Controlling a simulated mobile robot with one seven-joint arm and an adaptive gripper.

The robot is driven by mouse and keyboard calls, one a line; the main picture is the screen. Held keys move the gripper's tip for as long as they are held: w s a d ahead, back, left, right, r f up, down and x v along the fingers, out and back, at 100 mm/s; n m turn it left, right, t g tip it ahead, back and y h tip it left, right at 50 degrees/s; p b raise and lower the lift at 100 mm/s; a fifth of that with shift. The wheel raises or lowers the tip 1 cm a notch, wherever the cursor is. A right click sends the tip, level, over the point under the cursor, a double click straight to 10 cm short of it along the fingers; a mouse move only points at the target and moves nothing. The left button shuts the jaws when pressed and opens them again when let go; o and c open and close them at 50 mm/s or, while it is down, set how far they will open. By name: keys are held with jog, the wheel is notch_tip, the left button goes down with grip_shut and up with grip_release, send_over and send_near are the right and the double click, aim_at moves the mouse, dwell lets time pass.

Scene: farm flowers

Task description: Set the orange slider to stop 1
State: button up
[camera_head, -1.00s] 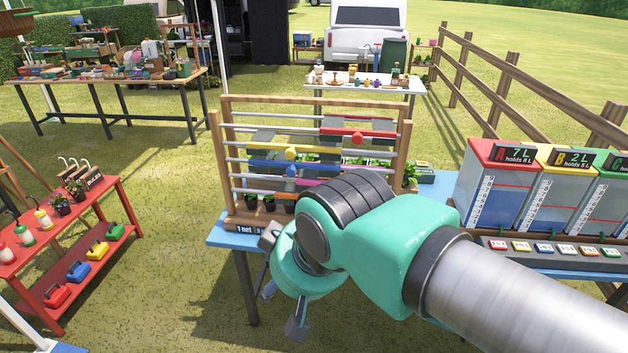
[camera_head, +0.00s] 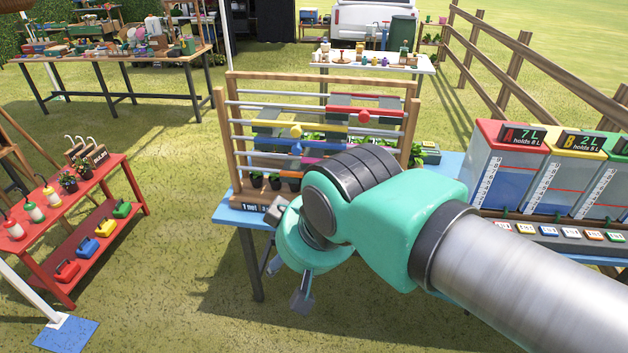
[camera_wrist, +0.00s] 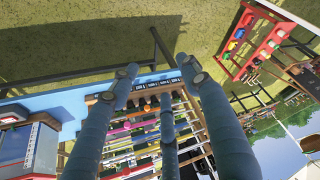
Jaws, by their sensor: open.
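A wooden slider frame (camera_head: 413,112) with several pale horizontal rails stands on a blue table (camera_head: 232,213). It carries a red slider (camera_head: 372,112), a yellow slider with a round knob (camera_head: 296,131), a blue slider knob (camera_head: 296,149) and a pinkish piece (camera_head: 312,160). My gripper (camera_head: 289,260) is open and empty, in front of the frame's lower left and the table's front edge. In the wrist view my gripper (camera_wrist: 155,76) has its fingers spread, the frame beyond them.
Tanks with red, yellow and green tops, the red one (camera_head: 508,134) nearest, stand to the right above a row of buttons. A red bench (camera_head: 125,195) with bottles and cans is at left. Small potted plants stand at the frame's base. Grass before the table is clear.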

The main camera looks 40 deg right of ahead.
dwell(0.4)
jog(key=w+d+f+m+t+h+p, duration=0.1)
jog(key=w+d+f+m+t+p, duration=0.1)
jog(key=w, duration=1)
jog(key=w+d+f+m+t+p, duration=0.1)
jog(key=w+f+p, duration=0.15)
jog(key=w, duration=0.95)
jog(key=w+d+f+m+t+h+p, duration=0.1)
jog(key=w+d+m+t+p, duration=0.15)
jog(key=w, duration=0.95)
jog(key=w+d+f+m+t+h+p, duration=0.15)
jog(key=w+d+f+h+p, duration=0.3)
jog(key=d+f, duration=0.6)
jog(key=s+d+f+m+h+p, duration=0.2)
jog(key=s+d+f+h+p, duration=0.1)
jog(key=s+d+f+h, duration=0.3)
jog(key=s+d+f, duration=0.1)
jog(key=s+f, duration=0.1)
jog(key=s, duration=0.1)
jog(key=shift+f, duration=0.3)
